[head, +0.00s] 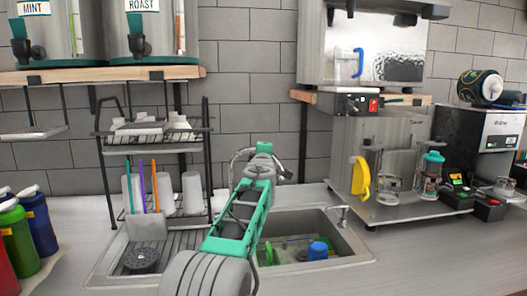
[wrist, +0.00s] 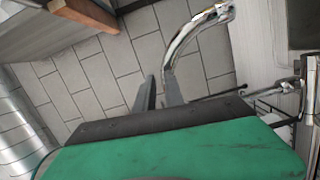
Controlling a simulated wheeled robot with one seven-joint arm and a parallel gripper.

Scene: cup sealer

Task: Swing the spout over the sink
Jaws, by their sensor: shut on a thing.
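The chrome spout (wrist: 198,36) curves down to my gripper (wrist: 160,90) in the wrist view. My fingers are shut on the lower part of the spout; the exact contact is partly hidden by the fingers. In the head view my green arm reaches away from me over the sink, with my gripper (head: 264,149) near the back wall. A thin curved piece of the spout (head: 236,160) shows just left of my gripper. The sink (head: 357,246) lies below and to the right of my arm, and my arm hides its left part.
A blue cup (head: 318,251) and green items lie in the basin. A small tap (head: 341,213) stands at the sink's right rim. A black wire rack (head: 103,170) with cups stands left of my arm. A shelf (head: 230,74) edge and dispensers are upper left; machines stand right.

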